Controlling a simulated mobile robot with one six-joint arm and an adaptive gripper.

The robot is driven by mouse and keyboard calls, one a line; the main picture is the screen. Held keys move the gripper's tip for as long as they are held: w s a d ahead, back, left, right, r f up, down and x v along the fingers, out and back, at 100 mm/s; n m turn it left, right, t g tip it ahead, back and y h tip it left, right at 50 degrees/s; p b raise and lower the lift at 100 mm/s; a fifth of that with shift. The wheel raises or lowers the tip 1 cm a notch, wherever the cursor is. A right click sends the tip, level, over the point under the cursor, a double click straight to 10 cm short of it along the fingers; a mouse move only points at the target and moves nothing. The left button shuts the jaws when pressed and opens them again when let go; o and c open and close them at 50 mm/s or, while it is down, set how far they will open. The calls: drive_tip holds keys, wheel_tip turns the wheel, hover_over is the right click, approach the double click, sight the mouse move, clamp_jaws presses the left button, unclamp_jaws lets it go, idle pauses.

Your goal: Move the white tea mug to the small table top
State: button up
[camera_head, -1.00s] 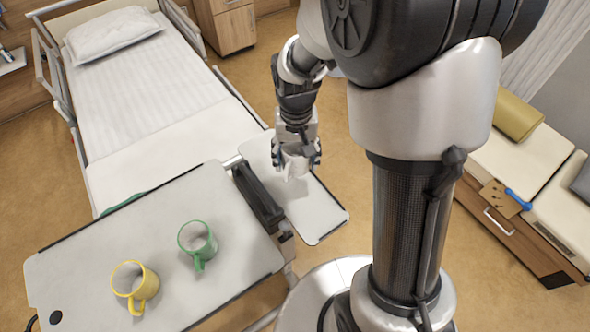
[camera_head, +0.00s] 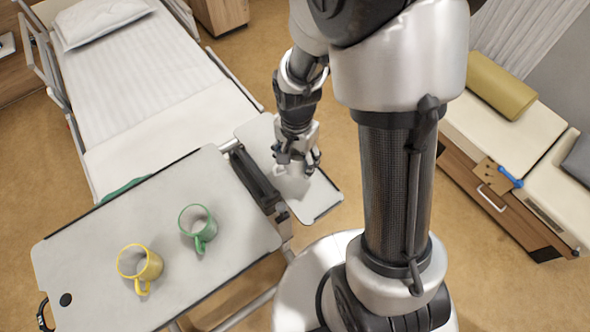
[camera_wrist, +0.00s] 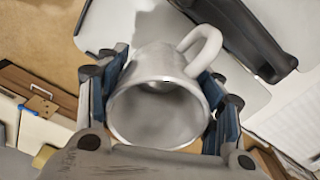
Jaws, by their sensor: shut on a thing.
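The white tea mug (camera_head: 291,171) is between the fingers of my gripper (camera_head: 298,165), which is shut on it. In the wrist view the mug (camera_wrist: 160,110) shows its open mouth towards the camera and its handle at the upper right, with blue finger pads on both sides. The small table top (camera_head: 314,202) is the narrow pale panel to the right of the large overbed table top. The mug is over this panel in the head view; I cannot tell whether it touches it. My gripper hides part of the mug there.
The large table top (camera_head: 92,230) holds a green mug (camera_head: 198,228) and a yellow mug (camera_head: 140,267). A dark raised bar (camera_head: 254,180) runs between the two tops. The bed (camera_head: 150,85) is behind. A cushioned bench (camera_head: 505,125) stands at the right.

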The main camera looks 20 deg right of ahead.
drive_tip(key=shift+f+b, duration=0.6)
drive_tip(key=shift+f, duration=2.75)
drive_tip(key=shift+f, duration=0.15)
drive_tip(key=o, duration=1.2)
drive_tip(key=shift+o, duration=0.2)
